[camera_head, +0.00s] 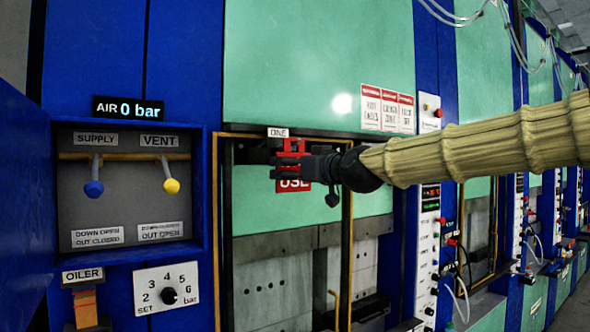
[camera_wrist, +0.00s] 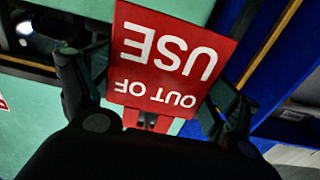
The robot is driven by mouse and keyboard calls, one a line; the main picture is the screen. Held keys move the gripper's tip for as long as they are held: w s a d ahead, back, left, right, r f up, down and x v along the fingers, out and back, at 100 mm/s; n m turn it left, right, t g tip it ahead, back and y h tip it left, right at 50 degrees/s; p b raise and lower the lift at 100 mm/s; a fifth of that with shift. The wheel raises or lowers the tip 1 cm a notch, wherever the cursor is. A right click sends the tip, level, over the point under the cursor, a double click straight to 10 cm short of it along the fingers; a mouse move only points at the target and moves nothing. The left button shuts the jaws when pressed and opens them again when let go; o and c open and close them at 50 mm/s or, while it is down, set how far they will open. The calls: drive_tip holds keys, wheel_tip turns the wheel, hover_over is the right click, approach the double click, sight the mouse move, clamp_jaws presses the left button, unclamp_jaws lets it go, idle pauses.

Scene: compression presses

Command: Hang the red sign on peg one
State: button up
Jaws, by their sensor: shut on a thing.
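The red sign (camera_head: 293,185) hangs in my gripper below a label reading "ONE" (camera_head: 277,132). In the wrist view the sign (camera_wrist: 165,55) fills the space between the fingers, its white "OUT OF USE" lettering upside down. My gripper (camera_head: 288,168) is shut on the sign's upper part and covers some of it in the head view. A dark fitting (camera_head: 252,154) sits just left of the sign under the label. The peg itself is not clear, and I cannot tell whether the sign touches it.
A yellow-brown pipe frame (camera_head: 216,230) surrounds the press opening. At left is a valve box with a blue knob (camera_head: 93,188) and a yellow knob (camera_head: 171,186); its display (camera_head: 128,108) reads "AIR 0 bar". A control column (camera_head: 430,220) stands right of the opening, under my arm.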

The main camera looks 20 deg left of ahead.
idle(0.4)
drive_tip(key=o, duration=0.8)
